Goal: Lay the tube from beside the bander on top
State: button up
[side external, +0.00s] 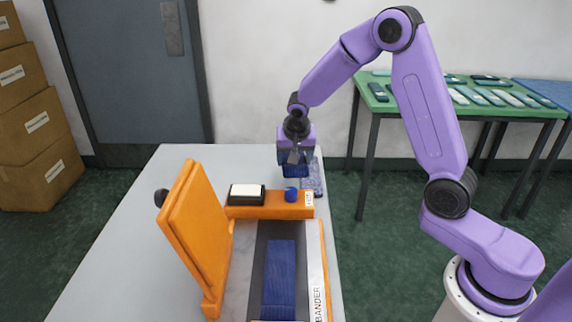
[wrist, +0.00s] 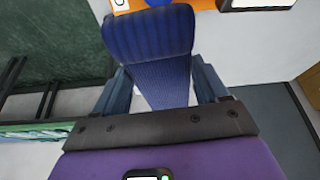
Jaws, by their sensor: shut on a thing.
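My gripper (side external: 294,158) is shut on a dark blue knitted tube (side external: 293,170) and holds it above the table, behind the bander's back edge. In the wrist view the tube (wrist: 150,45) sits between the two fingers (wrist: 160,80), its thick rolled end pointing away from me. The orange bander (side external: 196,235) stands on the table with its lid raised at the left. Another dark blue piece (side external: 280,275) lies flat along the bander's dark bed (side external: 265,232). The held tube is apart from it.
A bluish patterned item (side external: 311,180) lies behind at the table's right edge. The grey table (side external: 130,230) is clear at left. A green table (side external: 460,108) stands farther back.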

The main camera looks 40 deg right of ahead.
jog(key=shift+s+a+r, duration=0.1)
jog(key=shift+s+a, duration=0.1)
jog(key=shift+s, duration=0.1)
jog(key=s+a+r, duration=0.3)
jog(key=s+a, duration=1.1)
jog(key=a, duration=0.3)
jog(key=s+a+r+m, duration=0.1)
jog(key=s, duration=1.8)
send_over(279, 290)
jog(key=s, duration=0.1)
jog(key=f, duration=0.6)
jog(key=a+f, duration=0.1)
jog(key=f, duration=0.2)
jog(key=shift+s+f, duration=0.2)
jog(key=shift+w+a+f, duration=0.1)
jog(key=shift+w+f, duration=0.05)
jog(key=shift+f, duration=1.6)
